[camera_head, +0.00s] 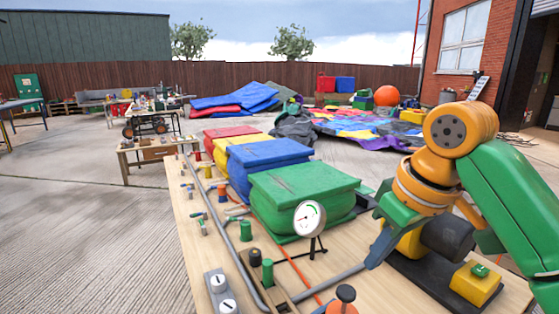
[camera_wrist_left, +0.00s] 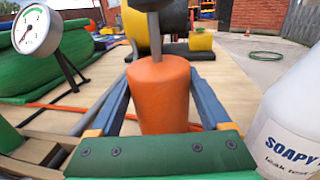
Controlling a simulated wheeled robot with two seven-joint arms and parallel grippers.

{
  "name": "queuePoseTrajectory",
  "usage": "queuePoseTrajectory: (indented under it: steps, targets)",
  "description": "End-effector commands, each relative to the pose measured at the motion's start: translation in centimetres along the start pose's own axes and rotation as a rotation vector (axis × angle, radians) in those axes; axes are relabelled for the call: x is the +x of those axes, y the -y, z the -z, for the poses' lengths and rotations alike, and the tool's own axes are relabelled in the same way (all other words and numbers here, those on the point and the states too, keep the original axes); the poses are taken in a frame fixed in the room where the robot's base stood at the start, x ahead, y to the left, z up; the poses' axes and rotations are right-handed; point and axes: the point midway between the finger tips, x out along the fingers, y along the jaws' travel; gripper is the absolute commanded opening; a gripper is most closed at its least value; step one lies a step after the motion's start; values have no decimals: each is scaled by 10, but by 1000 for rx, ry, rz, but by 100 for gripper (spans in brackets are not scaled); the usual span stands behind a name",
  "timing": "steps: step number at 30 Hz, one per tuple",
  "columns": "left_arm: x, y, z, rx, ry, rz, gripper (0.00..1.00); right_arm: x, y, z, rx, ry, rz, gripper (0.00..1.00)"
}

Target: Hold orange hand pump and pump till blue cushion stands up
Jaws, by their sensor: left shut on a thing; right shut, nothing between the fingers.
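The orange hand pump shows in the left wrist view (camera_wrist_left: 162,98) as an upright orange cylinder with a grey rod and a dark handle on top. In the head view its dark knob (camera_head: 346,293) shows at the bottom edge. My left gripper (camera_wrist_left: 160,85) is shut on the orange body, a blue finger on each side. The blue cushion (camera_head: 265,158) is a boxy block with a flat top, between the yellow (camera_head: 242,138) and green (camera_head: 300,195) ones. My right gripper (camera_head: 376,250) is shut and empty, above the bench right of the gauge.
A pressure gauge (camera_head: 309,218) stands before the green cushion. A soapy-water bottle (camera_wrist_left: 295,120) is close on the right in the left wrist view. Valves, hoses and a grey pipe (camera_head: 240,255) line the bench's left side. A yellow box (camera_head: 474,284) with a green button sits right.

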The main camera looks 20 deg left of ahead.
Motion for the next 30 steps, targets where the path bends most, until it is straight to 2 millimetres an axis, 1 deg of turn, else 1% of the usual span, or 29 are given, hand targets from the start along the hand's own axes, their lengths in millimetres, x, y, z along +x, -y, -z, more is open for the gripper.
queuePoseTrajectory:
  steps: [2,3,5,11,14,17,21,23,25,30]
  targets:
    - [0,0,0,0,-1,0,0,0,0,0,0,0,0,0]
    - [0,0,0,0,-1,0,84,0,0,0,0,0,0,0]
    - [0,0,0,0,-1,0,100,0,0,0,0,0,0,0]
    - [0,0,0,0,-1,0,100,0,0,0,0,0,0,0]
    - [-7,0,1,-1,-2,-1,100,0,0,0,0,0,0,0]
    - [-29,0,2,0,-3,-1,100,0,0,0,0,0,0,0]
    - [-76,0,3,6,-8,3,100,0,0,0,0,0,0,0]
    - [-95,1,2,5,-11,4,100,0,0,0,0,0,0,0]
    - [-100,2,-1,12,3,11,100,0,0,0,0,0,0,0]
    - [-115,2,-1,6,3,8,100,0,0,0,0,0,0,0]
